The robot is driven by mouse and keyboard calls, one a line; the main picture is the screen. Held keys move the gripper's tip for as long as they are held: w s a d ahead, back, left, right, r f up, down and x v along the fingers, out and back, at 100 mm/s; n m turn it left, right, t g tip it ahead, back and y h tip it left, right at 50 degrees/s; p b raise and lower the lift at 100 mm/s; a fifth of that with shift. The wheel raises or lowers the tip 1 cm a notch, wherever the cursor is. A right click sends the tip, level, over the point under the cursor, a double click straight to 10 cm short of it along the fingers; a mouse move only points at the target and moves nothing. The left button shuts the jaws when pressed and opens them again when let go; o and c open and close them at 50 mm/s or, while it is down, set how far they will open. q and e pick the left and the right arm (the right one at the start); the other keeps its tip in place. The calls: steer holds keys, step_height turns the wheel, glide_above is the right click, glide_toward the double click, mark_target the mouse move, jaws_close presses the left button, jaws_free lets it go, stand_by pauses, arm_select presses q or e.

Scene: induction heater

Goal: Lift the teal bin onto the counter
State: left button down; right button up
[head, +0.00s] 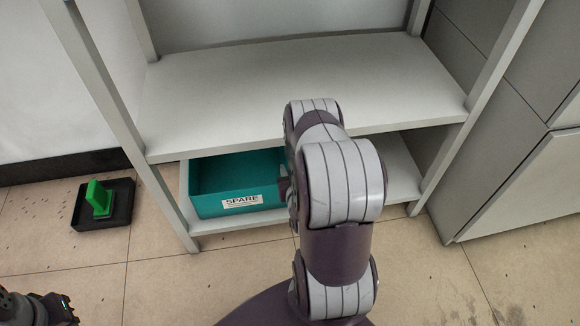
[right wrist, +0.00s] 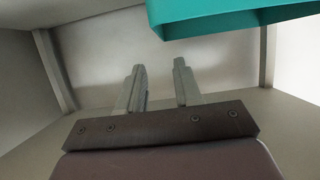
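The teal bin (head: 240,182), with a white "SPARE" label on its front, sits upright on the low shelf of a grey rack. Its right end is hidden behind my right arm. In the right wrist view, part of the teal bin (right wrist: 225,18) shows at the top right. My right gripper (right wrist: 160,72) is open and empty, its two fingers apart and below the bin in that picture. In the head view that gripper is mostly hidden by its own arm. My left gripper (head: 50,308) is only partly in view at the bottom left, away from the bin. I cannot identify a counter.
The empty upper shelf (head: 230,90) overhangs the bin's shelf (head: 398,175). A rack post (head: 165,205) stands just left of the bin. Grey cabinets (head: 515,190) stand at right.

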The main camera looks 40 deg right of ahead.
mark_target(284, 152)
steer(key=b+x, duration=0.2)
steer(key=x, duration=0.2)
steer(key=b+x, duration=0.5)
steer(key=x, duration=0.2)
steer(key=shift+w+f, duration=0.2)
steer(key=shift+f, duration=0.2)
steer(key=shift+w+d+b, duration=0.35)
steer(key=shift+w, duration=0.15)
jaws_close()
stand_by(0.5)
